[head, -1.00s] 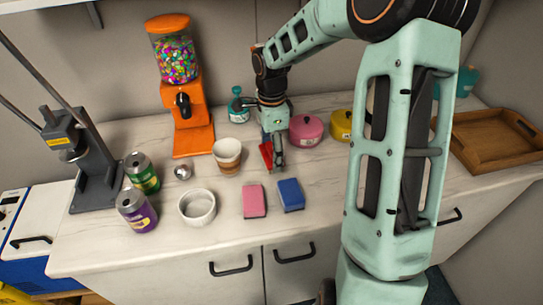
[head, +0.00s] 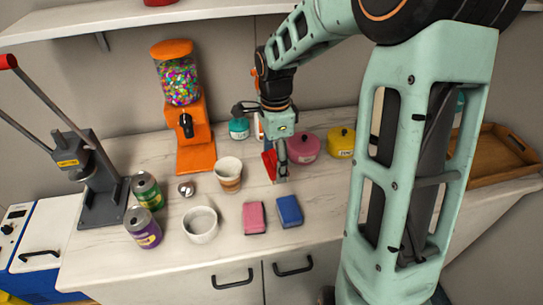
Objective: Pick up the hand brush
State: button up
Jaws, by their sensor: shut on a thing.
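The hand brush (head: 268,165) shows as a red piece at my gripper's fingers, with much of it hidden behind them. My gripper (head: 278,172) points down over the back middle of the white marble counter and is shut on the hand brush. I cannot tell from this view whether the brush still touches the counter.
A pink sponge (head: 255,218) and a blue sponge (head: 289,211) lie in front.

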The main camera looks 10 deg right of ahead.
jog(key=s+r+p, duration=0.2)
jog(key=s+r, duration=0.2)
jog(key=s, duration=0.5)
jog(key=shift+s+r, duration=0.2)
jog(key=shift+r, duration=0.1)
jog(key=o, duration=0.5)
jog(key=shift+c, duration=1.3)
